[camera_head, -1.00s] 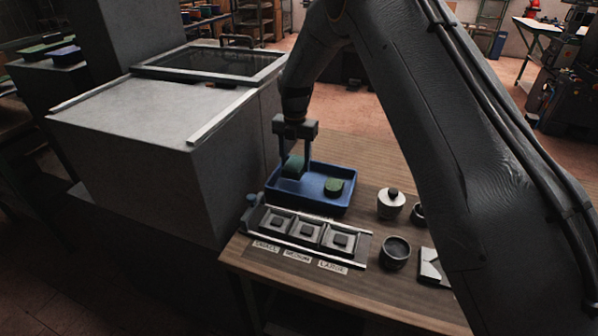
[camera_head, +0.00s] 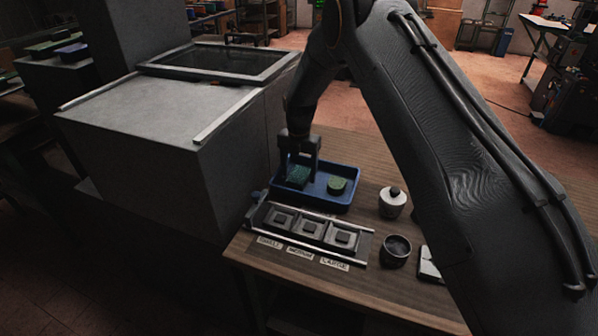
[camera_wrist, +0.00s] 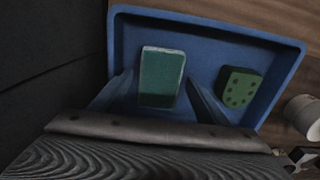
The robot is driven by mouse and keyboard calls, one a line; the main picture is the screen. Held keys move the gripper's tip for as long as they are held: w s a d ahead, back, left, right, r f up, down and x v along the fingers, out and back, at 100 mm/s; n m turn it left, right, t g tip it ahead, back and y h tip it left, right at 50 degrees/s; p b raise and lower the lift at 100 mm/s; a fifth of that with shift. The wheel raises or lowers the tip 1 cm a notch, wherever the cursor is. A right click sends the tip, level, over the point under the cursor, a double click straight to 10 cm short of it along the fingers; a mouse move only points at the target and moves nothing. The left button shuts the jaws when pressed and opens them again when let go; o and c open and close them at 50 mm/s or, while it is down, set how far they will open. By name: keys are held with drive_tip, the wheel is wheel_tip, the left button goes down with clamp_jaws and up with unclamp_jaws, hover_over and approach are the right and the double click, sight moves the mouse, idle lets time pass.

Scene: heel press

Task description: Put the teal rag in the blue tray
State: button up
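The teal rag (camera_head: 298,176), a folded block-like piece, lies inside the blue tray (camera_head: 330,208) on its left side. In the wrist view the rag (camera_wrist: 161,77) shows between my two fingers, with narrow strips of blue tray floor (camera_wrist: 216,50) visible beside it. My gripper (camera_head: 299,168) points down into the tray, around the rag. Its fingers (camera_wrist: 162,90) look open and clear of the rag's sides. Whether the rag rests fully flat on the tray floor is hard to tell.
A green dotted block (camera_head: 337,186) sits in the tray to the right of the rag. In front stands a labelled holder (camera_head: 311,231) with three compartments. A lidded pot (camera_head: 392,203) and a dark cup (camera_head: 395,251) stand to the right. A grey cabinet (camera_head: 165,140) rises close on the left.

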sight(299, 174)
drive_tip(key=shift+r, duration=0.1)
wheel_tip(299, 174, up, 11)
drive_tip(key=b, duration=0.4)
drive_tip(key=s+d+r+m, duration=0.3)
drive_tip(key=s+d+m, duration=0.2)
drive_tip(key=d+m, duration=0.15)
drive_tip(key=s+d+m, duration=0.4)
drive_tip(key=s+m, duration=0.4)
drive_tip(key=s, duration=0.1)
drive_tip(key=s+d+m, duration=0.5)
drive_tip(key=s+m, duration=0.4)
drive_tip(key=s+d+m+t, duration=0.1)
drive_tip(key=s+d+m, duration=0.4)
drive_tip(key=s+m, duration=0.3)
drive_tip(key=shift+s+f, duration=0.25)
drive_tip(key=shift+s, duration=0.8)
